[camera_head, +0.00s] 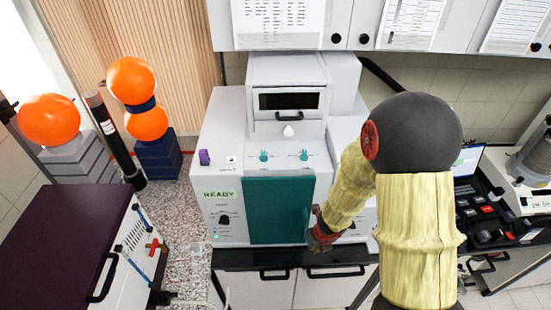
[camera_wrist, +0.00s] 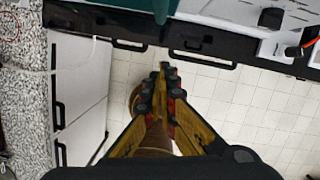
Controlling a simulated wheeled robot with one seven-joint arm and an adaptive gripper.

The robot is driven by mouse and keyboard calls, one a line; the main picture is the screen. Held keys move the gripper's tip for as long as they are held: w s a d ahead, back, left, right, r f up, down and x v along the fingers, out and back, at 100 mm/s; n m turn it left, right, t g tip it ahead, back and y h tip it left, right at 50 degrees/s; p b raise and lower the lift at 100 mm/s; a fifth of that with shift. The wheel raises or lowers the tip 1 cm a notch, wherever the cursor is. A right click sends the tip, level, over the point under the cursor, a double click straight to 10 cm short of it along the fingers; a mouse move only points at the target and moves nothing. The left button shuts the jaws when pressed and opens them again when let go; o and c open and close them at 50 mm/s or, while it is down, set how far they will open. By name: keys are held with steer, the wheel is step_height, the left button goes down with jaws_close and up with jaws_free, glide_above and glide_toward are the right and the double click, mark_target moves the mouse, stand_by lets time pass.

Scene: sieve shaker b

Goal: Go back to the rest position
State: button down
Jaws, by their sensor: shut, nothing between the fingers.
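My gripper (camera_head: 320,232) hangs in front of the white sieve shaker machine (camera_head: 222,135), near the right edge of its teal door panel (camera_head: 275,210). In the wrist view my gripper (camera_wrist: 165,70) has its two yellow fingers with dark pads together at the tips, with nothing between them. It points down over the tiled floor. My arm hides part of the machine's right side. The machine's door looks closed and its lit label reads READY.
A dark-topped cabinet (camera_head: 65,240) with a red valve handle stands at the left. Orange spheres (camera_head: 130,80) sit on stands behind it. Black equipment (camera_head: 490,215) stands at the right. White wall cabinets hang above. The wrist view shows open tiled floor (camera_wrist: 230,90) below.

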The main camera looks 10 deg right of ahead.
steer(key=s+d+r+m+g+h+b, duration=0.1)
steer(key=s+d+r+m+h+b, duration=0.3)
steer(key=m, duration=0.8)
steer(key=s+d+r+m+g+b, duration=0.15)
steer(key=d+m, duration=0.35)
steer(key=m, duration=0.6)
steer(key=s+a+f+m+t+y+b, duration=0.1)
steer(key=s+a+m+b, duration=0.4)
steer(key=b, duration=0.9)
steer(key=s+a+f+m+t+y+b, duration=0.2)
steer(key=s+a+m+t+b, duration=0.2)
steer(key=b, duration=1.1)
steer(key=shift+s+a+f+m+y, duration=0.3)
steer(key=shift+s+a+m+y, duration=0.15)
steer(key=shift+a+m, duration=1.6)
steer(key=shift+d+m, duration=0.35)
